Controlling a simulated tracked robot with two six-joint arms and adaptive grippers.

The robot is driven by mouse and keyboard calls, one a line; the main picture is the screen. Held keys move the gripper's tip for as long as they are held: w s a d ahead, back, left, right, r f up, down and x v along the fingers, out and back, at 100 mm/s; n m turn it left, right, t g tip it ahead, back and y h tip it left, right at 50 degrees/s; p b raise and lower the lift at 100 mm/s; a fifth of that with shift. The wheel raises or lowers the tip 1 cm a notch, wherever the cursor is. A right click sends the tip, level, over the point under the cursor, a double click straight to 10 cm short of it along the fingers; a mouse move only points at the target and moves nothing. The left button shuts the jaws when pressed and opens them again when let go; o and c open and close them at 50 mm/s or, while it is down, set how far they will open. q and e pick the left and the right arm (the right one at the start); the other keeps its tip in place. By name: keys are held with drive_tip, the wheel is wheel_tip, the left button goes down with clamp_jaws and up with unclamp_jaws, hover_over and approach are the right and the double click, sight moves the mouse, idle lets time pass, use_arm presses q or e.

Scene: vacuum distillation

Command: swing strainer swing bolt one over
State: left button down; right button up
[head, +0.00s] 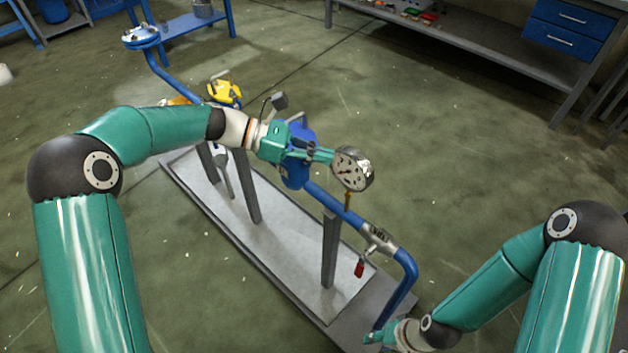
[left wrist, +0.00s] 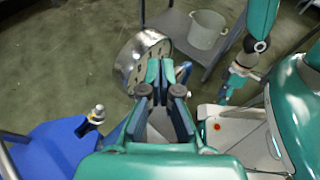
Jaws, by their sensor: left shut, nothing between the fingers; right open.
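The blue strainer body (head: 296,172) sits in the pipe line, partly hidden behind my left gripper (head: 326,156). In the left wrist view its blue casting (left wrist: 62,148) is at the lower left, with a silver bolt-like part (left wrist: 96,114) standing up from it; I cannot tell for sure that this is swing bolt one. My left gripper (left wrist: 164,74) is shut and empty, its fingertips close to the round pressure gauge (head: 353,169); I cannot tell whether they touch. The gauge's rim also shows in the left wrist view (left wrist: 133,62). My right gripper (head: 376,338) is open and empty, low by the pipe's near end.
A blue pipe (head: 335,204) runs over grey posts on a pale skid plate (head: 270,240). A valve with a red handle (head: 359,269) hangs from it. A yellow device (head: 225,92) stands farther back. A bucket (left wrist: 207,30) is beyond the gauge. A workbench (head: 470,52) stands at the back.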

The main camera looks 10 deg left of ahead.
use_arm(q)
drive_tip(key=s+a+f+n+t+y+b, duration=0.1)
drive_tip(key=s+a+f+n+t+b, duration=0.2)
drive_tip(key=f+n+t+b, duration=0.5)
drive_tip(key=s+a+f+n+t+y+b, duration=0.2)
drive_tip(key=a+f+n+t+b, duration=0.15)
drive_tip(key=n, duration=0.75)
drive_tip(key=w+d+r, duration=0.1)
drive_tip(key=w+d, duration=0.3)
drive_tip(key=w, duration=0.6)
drive_tip(key=shift+d+r+n+t+b, duration=0.2)
drive_tip(key=shift+d+n+t+b, duration=0.15)
drive_tip(key=shift+d+t, duration=0.1)
